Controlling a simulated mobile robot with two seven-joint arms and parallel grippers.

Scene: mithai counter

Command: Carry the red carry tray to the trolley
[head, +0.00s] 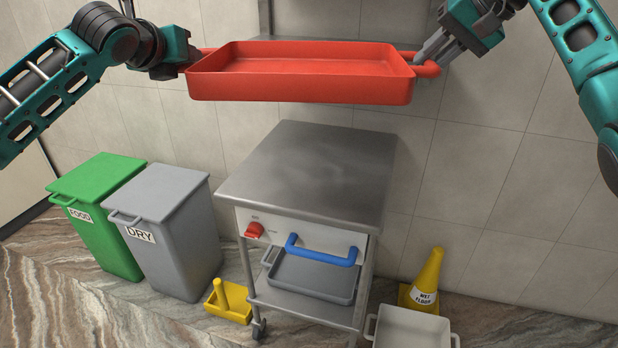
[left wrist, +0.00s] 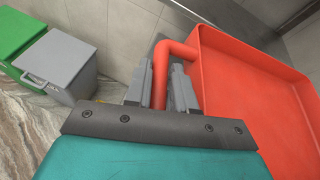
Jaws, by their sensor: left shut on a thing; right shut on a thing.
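The red carry tray (head: 300,87) is held up in the air, roughly level and empty, in the head view. It also shows in the left wrist view (left wrist: 270,100). My right gripper (head: 428,62) is shut on the tray's right handle. My left gripper (head: 196,58) is at the tray's left handle; in the left wrist view its fingers (left wrist: 170,85) are shut around the red handle. The trolley (head: 308,172) has a bare steel top and stands below and beyond the tray, with a blue handle and a red knob on its front.
A green FOOD bin (head: 95,190) and a grey DRY bin (head: 165,200) stand left of the trolley. A yellow dustpan-like item (head: 230,302), a yellow wet-floor cone (head: 427,280) and a pale open crate (head: 412,325) are on the floor. A grey tray (head: 310,280) is on the trolley's lower part.

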